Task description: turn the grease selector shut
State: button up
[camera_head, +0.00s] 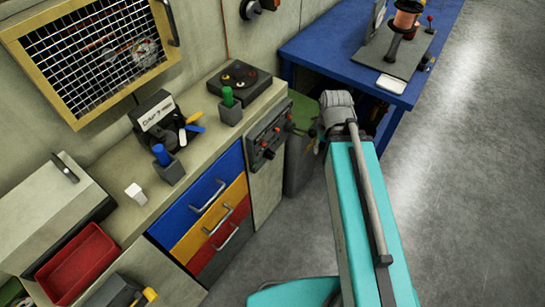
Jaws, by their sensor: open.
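I cannot tell for sure which fitting is the grease selector. A dark grey panel with small red-tipped controls (268,138) is set on the front of the bench, right of the drawers. A dark round knob with a red part (250,8) is on the wall at the top, partly cut off. The positions of these controls are too small to read. My teal arm reaches up from the bottom right to a grey joint, right of the panel.
The bench (118,220) carries a labelled dark device (158,118), blue and green items in holders, a dark box (239,80) and a red tray (76,263). Coloured drawers (190,208) face the floor. A blue table (325,45) stands behind. Floor (480,190) at right is clear.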

aim_at(269, 154)
jog(key=u, duration=0.4)
jog(key=k, duration=1.55)
jog(key=z, duration=0.35)
jog(key=i, duration=1)
